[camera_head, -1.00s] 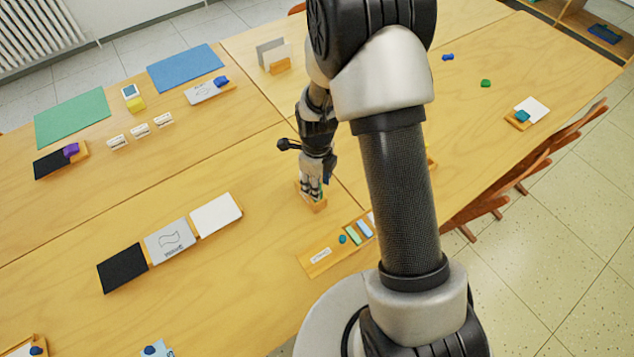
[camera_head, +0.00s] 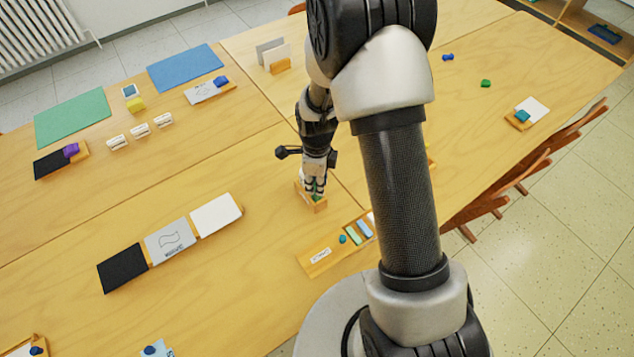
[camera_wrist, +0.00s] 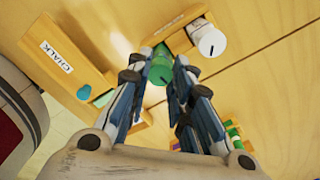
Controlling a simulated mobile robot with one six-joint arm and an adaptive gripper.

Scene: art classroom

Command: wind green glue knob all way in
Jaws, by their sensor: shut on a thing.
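The green glue stick's knob (camera_wrist: 160,73) lies between my fingertips in the wrist view, its round end with a dark mark facing the camera. My gripper (camera_wrist: 161,85) is shut on it, one finger on each side. In the head view my gripper (camera_head: 314,190) points down over a small wooden holder (camera_head: 319,207), and a bit of green shows at the fingertips. The holder also shows in the wrist view (camera_wrist: 172,29). How far the knob is wound cannot be told.
A white glue stick (camera_wrist: 209,40) with a dark mark stands beside the green one. A wooden tray labelled CHALK (camera_wrist: 50,42) holds chalk pieces close by. Dark, grey and white boards (camera_head: 170,240) lie to the left. Bare table lies between.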

